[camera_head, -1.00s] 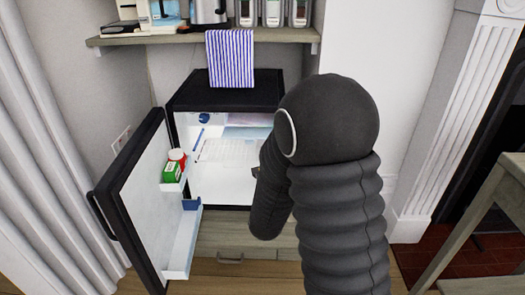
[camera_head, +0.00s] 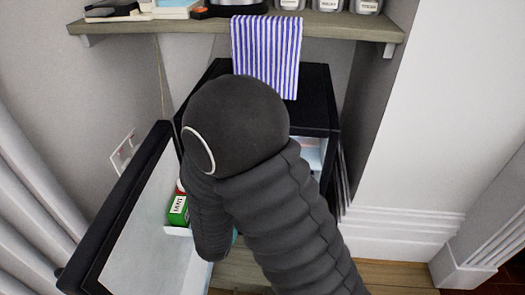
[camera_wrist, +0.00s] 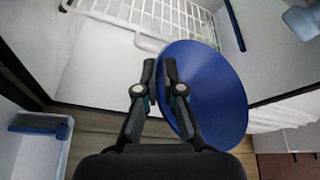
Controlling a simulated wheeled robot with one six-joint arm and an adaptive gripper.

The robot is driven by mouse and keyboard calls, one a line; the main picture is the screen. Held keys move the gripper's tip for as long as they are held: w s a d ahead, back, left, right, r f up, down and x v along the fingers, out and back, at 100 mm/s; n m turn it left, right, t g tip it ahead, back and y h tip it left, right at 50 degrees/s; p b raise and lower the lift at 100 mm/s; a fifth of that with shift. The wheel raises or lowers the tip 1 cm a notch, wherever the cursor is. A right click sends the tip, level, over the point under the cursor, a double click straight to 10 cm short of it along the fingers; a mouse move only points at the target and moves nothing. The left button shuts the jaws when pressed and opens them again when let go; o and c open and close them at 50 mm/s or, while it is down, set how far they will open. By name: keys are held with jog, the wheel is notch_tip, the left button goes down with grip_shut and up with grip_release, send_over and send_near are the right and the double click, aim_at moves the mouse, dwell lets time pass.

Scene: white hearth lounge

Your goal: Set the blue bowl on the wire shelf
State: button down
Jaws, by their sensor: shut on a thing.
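The blue bowl (camera_wrist: 212,88) is in the wrist view, right of centre and tilted. My gripper (camera_wrist: 160,72) is shut on the bowl's left rim. The white wire shelf (camera_wrist: 165,17) is inside the open fridge, beyond the bowl at the top of the wrist view; the bowl overlaps its lower right part. In the head view my arm hides the gripper, the wire shelf and most of the fridge inside. Whether the bowl touches the shelf cannot be told.
The black fridge (camera_head: 317,98) stands under a wooden wall shelf (camera_head: 345,25). Its door (camera_head: 120,215) is swung open to the left, with a green box (camera_head: 178,211) in a door bin. A striped towel (camera_head: 266,55) hangs over the fridge top.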

jog(key=w+d, duration=0.1)
jog(key=w, duration=0.3)
jog(key=w+d, duration=0.2)
jog(key=w, duration=0.3)
jog(key=w+d, duration=0.1)
jog(key=w, duration=0.3)
jog(key=shift+w+d+b, duration=0.2)
jog(key=shift+b, duration=0.1)
jog(key=w, duration=0.1)
jog(key=w+d, duration=0.1)
jog(key=w, duration=0.1)
jog(key=shift+w+d, duration=0.15)
jog(key=shift+w, duration=0.15)
jog(key=shift+f, duration=0.7)
jog(key=shift+f+b, duration=0.2)
jog(key=shift+b, duration=0.2)
jog(key=c, duration=1.3)
grip_release()
